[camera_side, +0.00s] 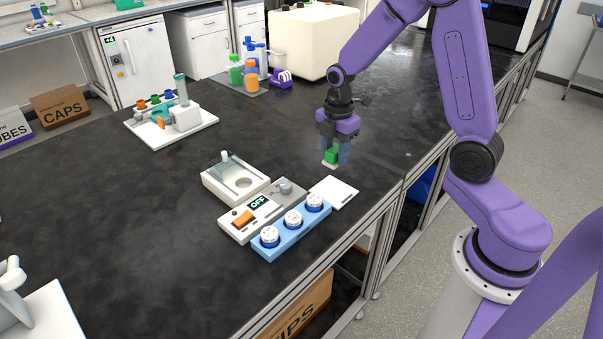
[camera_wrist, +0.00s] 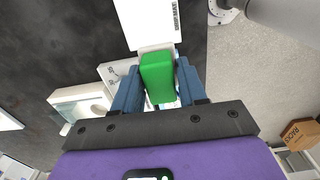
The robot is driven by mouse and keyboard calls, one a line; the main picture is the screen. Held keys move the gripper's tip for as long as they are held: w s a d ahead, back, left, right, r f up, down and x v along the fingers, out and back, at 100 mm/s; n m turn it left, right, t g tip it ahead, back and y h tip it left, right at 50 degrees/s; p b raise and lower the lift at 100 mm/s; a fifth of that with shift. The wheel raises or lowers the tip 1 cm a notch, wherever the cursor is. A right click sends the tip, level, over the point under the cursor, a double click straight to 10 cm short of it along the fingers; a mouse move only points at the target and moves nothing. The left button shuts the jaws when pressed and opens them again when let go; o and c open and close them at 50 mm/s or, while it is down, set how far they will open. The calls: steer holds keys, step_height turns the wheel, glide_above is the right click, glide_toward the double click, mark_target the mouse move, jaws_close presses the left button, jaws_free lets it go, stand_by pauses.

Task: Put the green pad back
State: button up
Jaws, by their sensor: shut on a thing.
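The green pad (camera_side: 331,155) is a small green block with a pale underside. My gripper (camera_side: 336,157) is shut on it and holds it over the black bench, behind the white plate. In the wrist view the green pad (camera_wrist: 157,77) sits between the two blue fingers of my gripper (camera_wrist: 157,85). The side view does not clearly show whether its underside touches the bench. A flat white plate (camera_side: 334,192) lies in front of the gripper, beside the blue rack; the wrist view shows a white plate (camera_wrist: 148,20) beyond the pad.
A blue rack (camera_side: 291,232) with three white-capped jars, a control box (camera_side: 248,217) reading OFF and a white tray device (camera_side: 235,180) stand at front left. A white station (camera_side: 172,124) is farther left. Bottles (camera_side: 250,72) stand behind. The bench (camera_side: 130,210) is clear at left.

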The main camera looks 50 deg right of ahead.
steer(key=w+d+f, duration=0.1)
steer(key=w+f, duration=0.3)
steer(key=w, duration=0.3)
glide_above(301, 177)
steer(key=s, duration=0.1)
step_height(301, 177, down, 4)
steer(key=shift+f, duration=0.25)
steer(key=shift+w+f, duration=0.5)
steer(key=shift+f, duration=1.6)
steer(key=shift+f, duration=0.15)
steer(key=o, duration=1)
